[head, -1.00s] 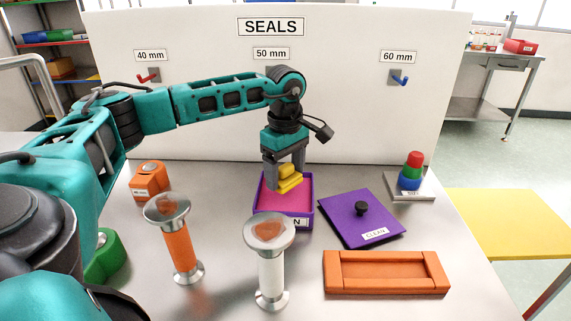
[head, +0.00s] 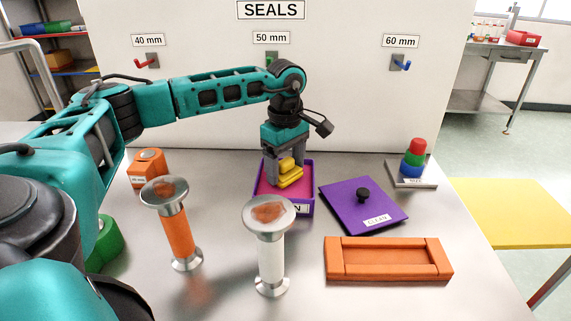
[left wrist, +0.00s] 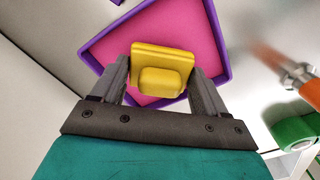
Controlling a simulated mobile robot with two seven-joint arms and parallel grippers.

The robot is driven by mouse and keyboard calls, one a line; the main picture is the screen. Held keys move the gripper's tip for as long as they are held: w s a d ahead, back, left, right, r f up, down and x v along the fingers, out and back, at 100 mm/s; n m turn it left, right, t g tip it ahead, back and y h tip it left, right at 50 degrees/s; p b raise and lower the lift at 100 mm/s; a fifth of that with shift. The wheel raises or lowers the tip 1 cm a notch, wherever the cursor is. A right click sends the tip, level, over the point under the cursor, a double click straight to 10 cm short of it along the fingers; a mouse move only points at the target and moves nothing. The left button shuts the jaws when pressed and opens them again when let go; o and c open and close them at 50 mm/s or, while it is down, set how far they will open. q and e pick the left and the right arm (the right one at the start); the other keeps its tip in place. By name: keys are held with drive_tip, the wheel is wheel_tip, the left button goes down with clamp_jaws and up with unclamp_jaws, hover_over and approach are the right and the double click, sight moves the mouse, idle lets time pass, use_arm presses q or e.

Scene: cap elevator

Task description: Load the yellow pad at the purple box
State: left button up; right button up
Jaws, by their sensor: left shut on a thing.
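The yellow pad (head: 289,176) is between the fingers of my left gripper (head: 287,172), which is shut on it. The pad also shows in the left wrist view (left wrist: 162,72), where it has a raised grip block on a flat plate. The purple box (head: 309,190) is open, with a pink surface inside. The pad is over that pink surface; I cannot tell whether it touches it. In the left wrist view the purple box (left wrist: 222,40) surrounds the pad. The purple lid (head: 350,212) with a black knob, marked CLEAN, lies right of the box. My right gripper is not in view.
An orange-handled piece (head: 179,232) and a white-handled piece (head: 270,250) stand in front. An orange tray (head: 388,273) lies front right. A stack of coloured rings (head: 412,165) stands back right. A small orange block (head: 148,170) is at left. The SEALS panel (head: 210,115) closes the back.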

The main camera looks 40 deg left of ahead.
sight(286, 160)
use_arm(q)
drive_tip(key=shift+f+b, duration=0.3)
drive_tip(key=shift+f, duration=0.2)
idle(0.3)
idle(1.0)
wheel_tip(286, 160, up, 2)
drive_tip(key=shift+r+p, duration=0.25)
drive_tip(key=shift+p, duration=0.95)
drive_tip(key=shift+r+p, duration=0.8)
drive_tip(key=shift+r, duration=1.45)
